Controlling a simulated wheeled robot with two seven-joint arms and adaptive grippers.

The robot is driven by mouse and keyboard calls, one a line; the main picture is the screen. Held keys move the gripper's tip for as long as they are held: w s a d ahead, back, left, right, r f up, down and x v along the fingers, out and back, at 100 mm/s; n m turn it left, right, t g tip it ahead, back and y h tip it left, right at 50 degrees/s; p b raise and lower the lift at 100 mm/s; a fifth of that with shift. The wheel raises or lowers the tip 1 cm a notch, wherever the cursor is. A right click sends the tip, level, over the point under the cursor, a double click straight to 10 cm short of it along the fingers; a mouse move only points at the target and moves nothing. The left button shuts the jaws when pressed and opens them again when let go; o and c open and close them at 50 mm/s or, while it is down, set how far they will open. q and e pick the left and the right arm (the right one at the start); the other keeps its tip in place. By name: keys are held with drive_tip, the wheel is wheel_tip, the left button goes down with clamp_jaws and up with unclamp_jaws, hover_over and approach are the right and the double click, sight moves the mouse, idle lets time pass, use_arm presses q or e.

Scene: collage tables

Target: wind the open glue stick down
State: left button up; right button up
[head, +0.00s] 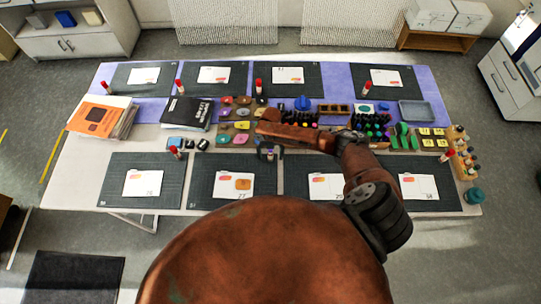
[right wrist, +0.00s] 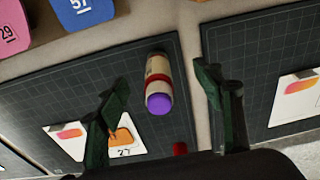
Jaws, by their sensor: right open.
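An open glue stick (right wrist: 158,88) shows in the right wrist view, with a pale body, a red band and purple glue standing out of its end. It stands at the edge of a dark mat, and in the head view its small purple top (head: 270,154) shows below my right forearm. My right gripper (right wrist: 165,100) is open, with one green finger on each side of the stick and gaps to both. It also shows in the head view (head: 269,151). A red piece (right wrist: 180,148), perhaps the cap, lies near the stick on the mat. My left gripper is not in view.
Dark mats with white cards (head: 235,185) line the front and back of the table. Red-capped glue sticks (head: 174,152) stand beside several mats. Colored pads (head: 241,125), bottles and a wooden rack (head: 463,150) crowd the middle and right. A book stack (head: 98,118) sits left.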

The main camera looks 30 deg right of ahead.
sight(270, 151)
drive_tip(key=shift+r+p, duration=2.25)
drive_tip(key=shift+r, duration=0.65)
